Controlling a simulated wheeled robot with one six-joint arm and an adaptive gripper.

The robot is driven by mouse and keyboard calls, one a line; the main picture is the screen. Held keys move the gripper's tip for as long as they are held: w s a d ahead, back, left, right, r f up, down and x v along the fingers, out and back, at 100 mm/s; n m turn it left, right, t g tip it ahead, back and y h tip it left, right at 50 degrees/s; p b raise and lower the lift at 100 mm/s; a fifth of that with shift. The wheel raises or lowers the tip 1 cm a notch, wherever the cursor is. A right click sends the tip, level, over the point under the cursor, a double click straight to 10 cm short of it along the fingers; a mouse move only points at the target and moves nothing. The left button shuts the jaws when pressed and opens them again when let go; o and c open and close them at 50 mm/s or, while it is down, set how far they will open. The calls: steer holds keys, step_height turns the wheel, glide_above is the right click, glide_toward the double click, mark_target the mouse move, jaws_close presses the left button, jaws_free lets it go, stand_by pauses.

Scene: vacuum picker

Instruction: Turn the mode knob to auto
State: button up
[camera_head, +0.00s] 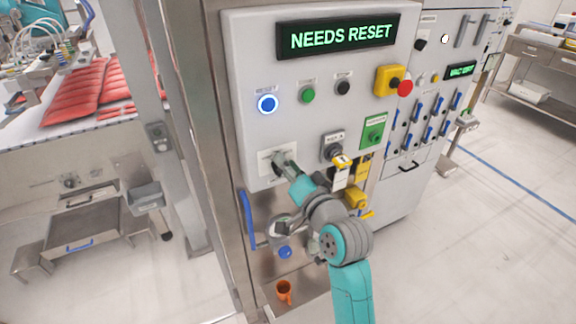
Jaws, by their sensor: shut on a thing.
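The mode knob is on a pale label plate (265,164) low on the left of the grey control panel (246,122). My gripper (281,163) reaches this spot from the lower right. Its fingers are shut on the knob, which they mostly hide, so I cannot read which way the knob points. The label's words are too small to read. The display (340,37) at the top of the panel reads "NEEDS RESET" in green.
A lit blue button (267,103), a green button (308,95) and a black button (343,87) sit above my gripper. A red emergency button (404,88) is at right. A key switch with a hanging tag (341,175) is close beside my arm. An orange cup (284,291) stands below.

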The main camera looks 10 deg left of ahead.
steer(key=o, duration=0.8)
steer(key=shift+f, duration=0.1)
steer(key=shift+s, duration=0.1)
steer(key=v, duration=1.2)
steer(key=s+d+f+m+h, duration=0.1)
steer(key=s+d+f+h, duration=0.2)
steer(key=s+d+f, duration=0.45)
steer(key=s+d+f+h, duration=0.3)
steer(key=s+d+f, duration=0.2)
steer(key=s+f, duration=0.45)
steer(key=s+d+f+n+h, duration=0.1)
steer(key=s+d, duration=0.1)
steer(key=s, duration=0.5)
steer(key=s+d+n+h, duration=0.1)
steer(key=s+d, duration=0.1)
steer(key=s, duration=0.6)
steer(key=s+d+f+n+h, duration=0.1)
steer(key=s+d+h, duration=0.1)
steer(key=s, duration=0.6)
steer(key=shift+s+d+f, duration=0.2)
steer(key=shift+f, duration=0.2)
